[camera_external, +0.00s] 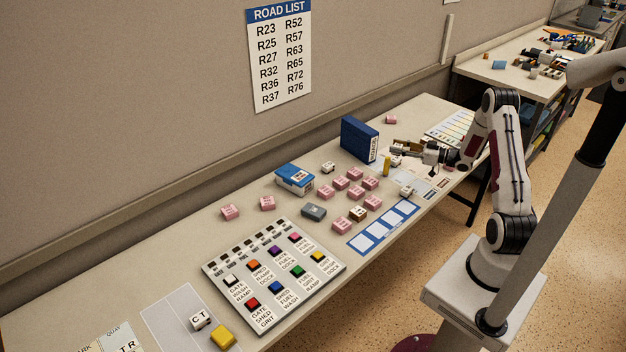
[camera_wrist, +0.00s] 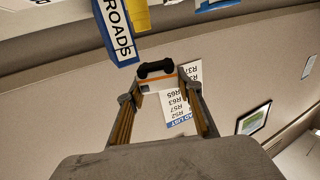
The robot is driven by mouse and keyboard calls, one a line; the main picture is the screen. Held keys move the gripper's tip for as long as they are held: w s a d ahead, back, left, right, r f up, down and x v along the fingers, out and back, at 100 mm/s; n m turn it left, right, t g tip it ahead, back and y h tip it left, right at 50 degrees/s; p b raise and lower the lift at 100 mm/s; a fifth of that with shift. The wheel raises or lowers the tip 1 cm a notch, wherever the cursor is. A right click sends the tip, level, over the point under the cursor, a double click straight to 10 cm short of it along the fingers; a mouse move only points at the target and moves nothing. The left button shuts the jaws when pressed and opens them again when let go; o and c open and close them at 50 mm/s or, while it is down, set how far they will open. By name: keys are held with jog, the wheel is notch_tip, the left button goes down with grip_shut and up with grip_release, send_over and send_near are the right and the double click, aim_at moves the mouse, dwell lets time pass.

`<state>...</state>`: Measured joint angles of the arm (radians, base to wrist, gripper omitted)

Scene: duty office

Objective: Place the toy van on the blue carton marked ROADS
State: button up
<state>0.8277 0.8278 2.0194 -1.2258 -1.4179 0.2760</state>
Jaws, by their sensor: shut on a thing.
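The toy van (camera_wrist: 157,80) is white with an orange stripe and black wheels. In the wrist view it sits between the two fingertips of my gripper (camera_wrist: 158,88), which is shut on it. The blue carton marked ROADS (camera_wrist: 115,30) is at the upper left of the wrist view, close to the van but apart from it in the picture. In the external view the carton (camera_external: 359,139) stands upright near the back of the table. My gripper (camera_external: 398,146) is just right of it, held roughly level. The van is hard to make out there.
A yellow block (camera_external: 387,166) stands near the carton. A blue box (camera_external: 295,178), several pink blocks (camera_external: 355,173) and a grey block (camera_external: 314,211) lie to the left. A button board (camera_external: 273,283) is nearer the front. The ROAD LIST sheet (camera_external: 280,55) hangs on the wall.

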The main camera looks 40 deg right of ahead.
jog(key=w+a+r, duration=0.2)
jog(key=w+r, duration=0.3)
jog(key=w, duration=0.4)
notch_tip(320, 180, up, 8)
jog(key=m+t+h, duration=0.1)
jog(key=m+h, duration=0.3)
jog(key=h, duration=0.2)
send_over(365, 127)
jog(key=shift+s+f, duration=0.1)
jog(key=shift+f, duration=0.1)
jog(key=shift+f, duration=0.1)
jog(key=shift+f, duration=3.05)
jog(key=shift+f, duration=0.1)
jog(key=shift+f, duration=1.75)
jog(key=shift+f, duration=0.1)
